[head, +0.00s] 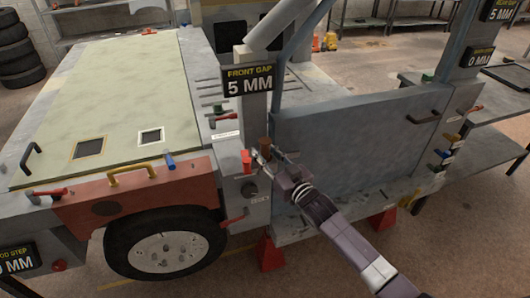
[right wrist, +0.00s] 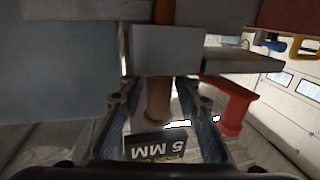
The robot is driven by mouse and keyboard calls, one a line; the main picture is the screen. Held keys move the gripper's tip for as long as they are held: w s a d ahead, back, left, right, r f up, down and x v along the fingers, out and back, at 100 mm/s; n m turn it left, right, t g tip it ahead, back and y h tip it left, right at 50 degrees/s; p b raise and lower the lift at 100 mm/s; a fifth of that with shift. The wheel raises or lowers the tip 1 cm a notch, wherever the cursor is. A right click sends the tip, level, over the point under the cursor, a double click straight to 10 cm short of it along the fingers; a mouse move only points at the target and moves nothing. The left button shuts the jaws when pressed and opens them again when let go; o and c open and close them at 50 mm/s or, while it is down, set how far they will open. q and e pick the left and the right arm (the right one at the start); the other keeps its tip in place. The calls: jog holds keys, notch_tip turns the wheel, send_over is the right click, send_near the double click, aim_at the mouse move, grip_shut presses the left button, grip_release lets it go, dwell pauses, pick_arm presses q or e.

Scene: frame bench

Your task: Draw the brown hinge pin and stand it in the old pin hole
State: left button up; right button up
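The brown hinge pin (head: 264,146) stands upright in the grey hinge block at the door's front post, just below the "FRONT GAP 5 MM" sign. In the right wrist view, which is upside down, the brown pin (right wrist: 158,100) sticks out of the grey block (right wrist: 167,50). My right gripper (head: 263,154) reaches it from the lower right. In the right wrist view the two fingers (right wrist: 160,104) are apart, one on each side of the pin, with visible gaps. I cannot make out the old pin hole. My left gripper is not in view.
A red handled part (head: 246,160) stands close left of the brown pin and also shows in the right wrist view (right wrist: 232,112). The gap sign (head: 248,80) is just above. The grey door panel (head: 350,145) is to the right, the red fender (head: 140,195) to the left.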

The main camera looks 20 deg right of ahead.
grip_shut()
jog(key=shift+r, duration=0.1)
dwell(0.3)
